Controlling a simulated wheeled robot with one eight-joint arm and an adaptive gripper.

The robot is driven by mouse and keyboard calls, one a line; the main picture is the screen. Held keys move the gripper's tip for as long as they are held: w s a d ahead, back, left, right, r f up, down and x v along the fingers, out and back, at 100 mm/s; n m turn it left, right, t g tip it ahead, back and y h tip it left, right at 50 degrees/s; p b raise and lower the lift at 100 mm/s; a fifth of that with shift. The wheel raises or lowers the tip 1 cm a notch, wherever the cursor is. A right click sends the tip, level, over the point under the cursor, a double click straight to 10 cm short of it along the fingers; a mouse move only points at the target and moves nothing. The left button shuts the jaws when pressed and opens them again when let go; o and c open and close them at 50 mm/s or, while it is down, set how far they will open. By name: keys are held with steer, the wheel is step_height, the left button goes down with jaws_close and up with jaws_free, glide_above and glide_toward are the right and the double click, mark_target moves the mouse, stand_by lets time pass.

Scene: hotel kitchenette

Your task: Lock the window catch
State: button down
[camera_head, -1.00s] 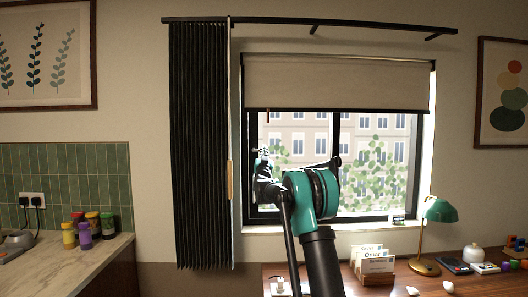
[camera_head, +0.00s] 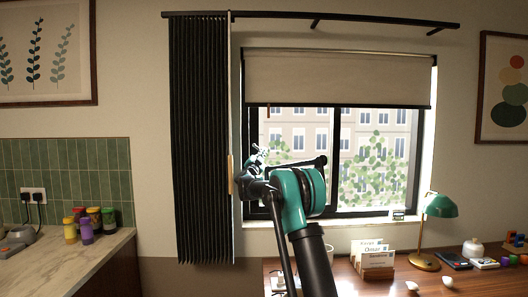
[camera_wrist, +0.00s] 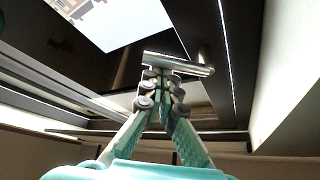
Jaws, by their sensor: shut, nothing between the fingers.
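The window catch (camera_wrist: 190,66) shows in the wrist view as a silver bar with a dark, rounded end piece at its right, by the dark window frame. My gripper (camera_wrist: 160,82) is shut and empty, with its fingertips right at the bar's left part; I cannot tell whether they touch it. In the head view my gripper (camera_head: 259,154) is at the left side of the window (camera_head: 340,155), in front of its dark frame. The catch is not discernible there, behind or beside my gripper.
A dark pleated curtain (camera_head: 200,140) with a light wooden handle (camera_head: 230,175) hangs just left of my gripper. A roller blind (camera_head: 338,78) covers the window's top. Below, a desk holds a green lamp (camera_head: 440,205) and a card holder (camera_head: 373,262).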

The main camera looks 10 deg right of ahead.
steer(key=shift+a+f, duration=0.25)
steer(key=shift+f, duration=0.05)
steer(key=shift+a+f, duration=0.1)
stand_by(0.3)
steer(key=s+d+r, duration=0.1)
steer(key=d+r, duration=0.1)
steer(key=d, duration=0.1)
steer(key=a+r+v, duration=0.1)
steer(key=v, duration=0.8)
steer(key=shift+s, duration=0.35)
steer(key=shift+a+f, duration=0.1)
steer(key=shift+s, duration=0.1)
